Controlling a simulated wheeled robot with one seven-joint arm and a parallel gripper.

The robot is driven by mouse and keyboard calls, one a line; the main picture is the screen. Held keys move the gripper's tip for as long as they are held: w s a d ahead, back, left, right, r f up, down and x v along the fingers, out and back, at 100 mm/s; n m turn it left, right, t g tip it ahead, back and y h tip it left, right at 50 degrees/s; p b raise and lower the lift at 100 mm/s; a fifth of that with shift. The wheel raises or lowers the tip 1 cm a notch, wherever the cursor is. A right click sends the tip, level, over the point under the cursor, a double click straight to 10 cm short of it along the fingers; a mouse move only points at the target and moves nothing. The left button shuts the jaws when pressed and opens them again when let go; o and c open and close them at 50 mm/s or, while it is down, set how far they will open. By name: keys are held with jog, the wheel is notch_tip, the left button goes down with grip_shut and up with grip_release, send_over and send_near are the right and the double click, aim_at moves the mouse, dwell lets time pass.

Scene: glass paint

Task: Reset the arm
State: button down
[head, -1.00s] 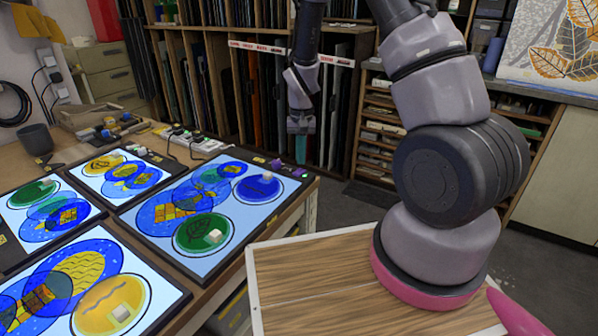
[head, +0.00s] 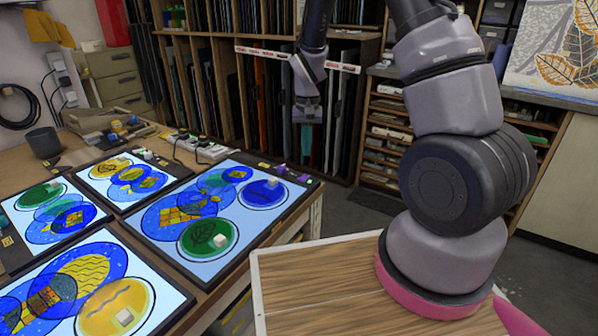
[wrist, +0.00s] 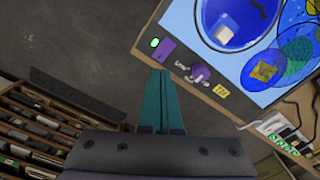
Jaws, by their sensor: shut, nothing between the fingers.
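My gripper (wrist: 158,103) shows in the wrist view with its teal fingers together and nothing between them. In the head view my gripper (head: 305,140) hangs pointing down, in front of the rack of upright sheets and beyond the right end of the bench. It is apart from the bench and touches nothing that I can see. In the wrist view the corner of a lit panel (wrist: 262,88) lies to the upper right of the fingers, with dark floor below them.
Several lit panels (head: 200,262) with coloured glass discs cover the workbench (head: 15,165). A power strip (head: 208,150) and a dark cup (head: 43,141) stand behind them. Shelves (head: 385,140) fill the back wall. Open floor (head: 372,200) lies between bench and shelves.

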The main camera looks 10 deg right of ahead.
jog(key=s+d+r+t+y, duration=0.15)
jog(key=s+r, duration=0.25)
jog(key=r, duration=0.7)
jog(key=s+d+r+t, duration=0.2)
jog(key=s+r, duration=0.1)
jog(key=r, duration=0.8)
jog(key=s+d+r+t, duration=0.1)
jog(key=s+r+t, duration=0.1)
jog(key=s+r, duration=0.3)
jog(key=s+d+r+m+t, duration=0.1)
jog(key=s+r, duration=0.4)
jog(key=s, duration=0.5)
jog(key=shift+d+r+t, duration=0.15)
jog(key=shift+t, duration=0.2)
jog(key=shift+y, duration=0.25)
